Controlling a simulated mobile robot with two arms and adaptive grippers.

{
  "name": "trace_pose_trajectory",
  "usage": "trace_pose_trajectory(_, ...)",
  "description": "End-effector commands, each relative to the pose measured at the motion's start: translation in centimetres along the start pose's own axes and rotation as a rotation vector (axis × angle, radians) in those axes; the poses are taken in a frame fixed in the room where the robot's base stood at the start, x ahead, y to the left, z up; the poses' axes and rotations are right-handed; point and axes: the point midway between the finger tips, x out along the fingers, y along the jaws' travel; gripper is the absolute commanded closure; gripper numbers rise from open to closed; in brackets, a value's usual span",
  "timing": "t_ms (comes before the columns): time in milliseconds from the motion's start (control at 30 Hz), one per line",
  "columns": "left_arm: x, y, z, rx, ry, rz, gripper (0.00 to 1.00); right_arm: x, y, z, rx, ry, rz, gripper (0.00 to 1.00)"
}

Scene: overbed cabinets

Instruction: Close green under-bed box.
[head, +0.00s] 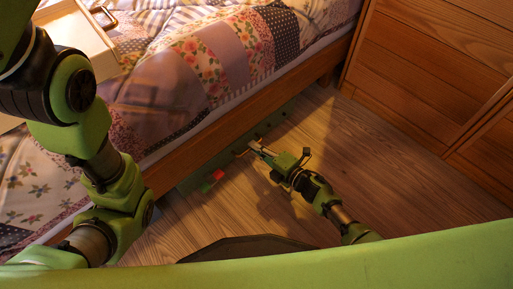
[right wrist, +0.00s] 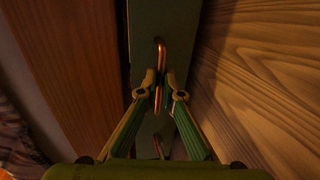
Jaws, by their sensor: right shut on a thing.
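The green under-bed box (head: 272,122) shows in the head view as a dark green strip on the floor along the bed's lower side rail. In the right wrist view its green face (right wrist: 145,18) runs between the wooden rail and the floor. It carries a copper-coloured bar handle (right wrist: 161,48). My right gripper (right wrist: 160,88) is shut on this handle; it also shows in the head view (head: 256,148) at the box's edge. My left arm comes down the left side of the head view, and its gripper is out of sight.
The bed (head: 160,100) with a patchwork quilt fills the upper left, its wooden rail (head: 235,125) above the box. A pale box or drawer (head: 72,35) sits at the top left. A small red thing (head: 218,174) is near the green strip. A wooden cabinet (head: 425,70) stands right; floor between is clear.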

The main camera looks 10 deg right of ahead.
Motion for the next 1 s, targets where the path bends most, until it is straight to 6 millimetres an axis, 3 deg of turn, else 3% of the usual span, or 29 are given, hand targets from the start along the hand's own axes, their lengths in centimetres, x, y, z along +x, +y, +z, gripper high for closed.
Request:
trace_pose_trajectory(33, 0.0, 0.0, 0.0, 0.000, 0.000, 0.000, 0.76, 0.0, -0.1, 0.1, 0.000, -0.003, -0.002, 0.88)
trace_pose_trajectory(100, 0.0, 0.0, 0.0, 0.000, 0.000, 0.000, 0.76, 0.0, -0.1, 0.1, 0.000, -0.002, -0.002, 0.76)
trace_pose_trajectory(433, 0.0, -0.1, -0.1, -0.001, 0.000, -0.004, 0.76, -0.1, -0.1, 0.0, 0.000, -0.001, -0.001, 0.76)
trace_pose_trajectory(567, 0.0, -0.1, -0.1, 0.000, 0.001, -0.003, 0.76, -1.0, -0.1, 0.1, 0.000, -0.001, -0.002, 0.76)
trace_pose_trajectory(1000, 0.0, 0.0, -0.1, 0.000, 0.002, 0.000, 0.76, -9.6, -0.2, 0.0, -0.001, -0.001, -0.004, 0.76)
